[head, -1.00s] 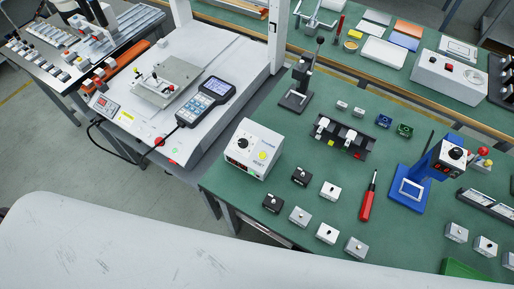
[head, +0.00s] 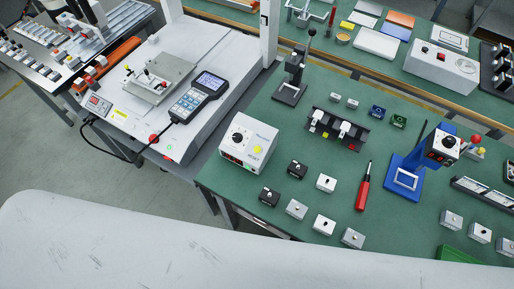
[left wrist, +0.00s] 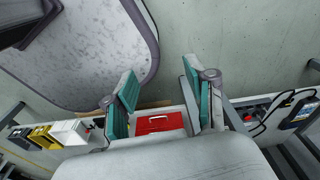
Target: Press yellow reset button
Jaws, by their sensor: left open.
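A white control box (head: 235,151) with a black knob and a red display stands at the left front of the green workbench. A round yellow button (head: 256,149) is on its sloped face, near small lettering. Neither gripper shows in the head view, and nothing there touches the button. In the left wrist view, my left gripper (left wrist: 158,78) is open and empty, its teal-padded fingers well apart. It is over the floor area, with a red case (left wrist: 158,123) seen beyond the fingers. The button cannot be made out in that view.
Left of the box is a white gantry machine with a handheld keypad (head: 198,96) and a cable. Bare green bench surrounds these items.

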